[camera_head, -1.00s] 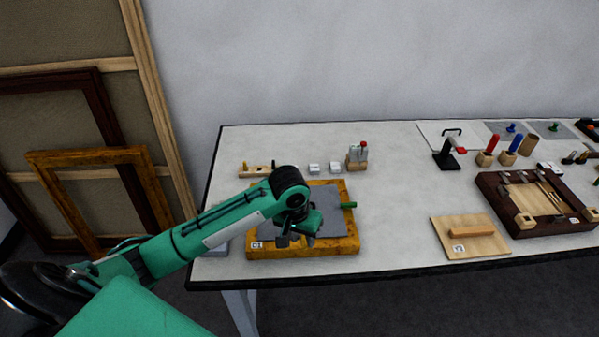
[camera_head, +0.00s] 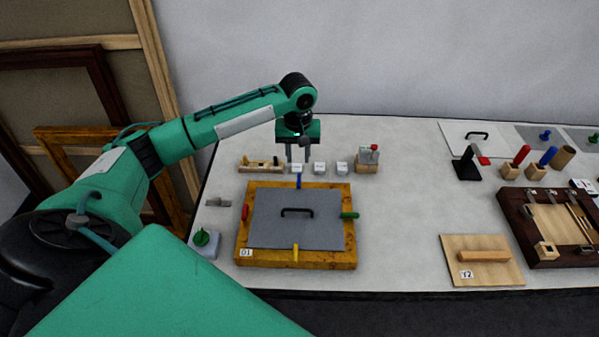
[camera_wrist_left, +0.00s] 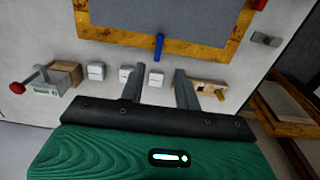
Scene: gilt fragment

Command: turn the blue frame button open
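The gilt frame (camera_head: 345,252), labelled D1, lies on the table with a grey panel (camera_head: 275,230) in it. The blue button (camera_head: 298,181) sits on its far rail and lies across the rail; it also shows in the left wrist view (camera_wrist_left: 159,46). My left gripper (camera_head: 298,159) points down just behind the blue button. In the left wrist view its fingers (camera_wrist_left: 158,78) are apart and empty, with the blue button beyond them. My right gripper is not in view.
Small white blocks (camera_head: 319,168), a wooden rack (camera_head: 260,165) and a block with a red-topped tool (camera_head: 367,160) stand close behind the frame, near my fingers. A green-knobbed block (camera_head: 203,243) is at left. Table right of the frame is clear up to a board (camera_head: 482,275).

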